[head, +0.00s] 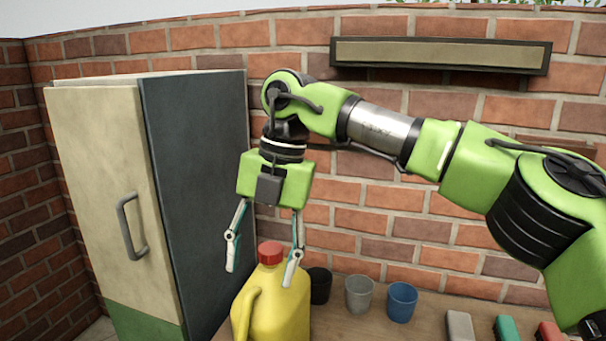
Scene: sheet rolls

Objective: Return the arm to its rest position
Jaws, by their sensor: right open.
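My right arm comes in from the right of the head view, and its gripper (262,262) points straight down. Its two fingers are spread apart, with nothing between them that I can see it hold. The gripper hangs in front of or above a yellow jug (272,305) with a red cap (270,252). The right fingertip overlaps the jug in the picture; I cannot tell whether it touches. My left gripper is not in the picture.
A wooden counter (345,325) carries a black cup (319,285), a grey cup (360,294), a blue cup (402,302) and several small blocks (507,328). A tall cabinet (195,190) stands left. A brick wall (420,237) with a framed panel (440,54) closes the back.

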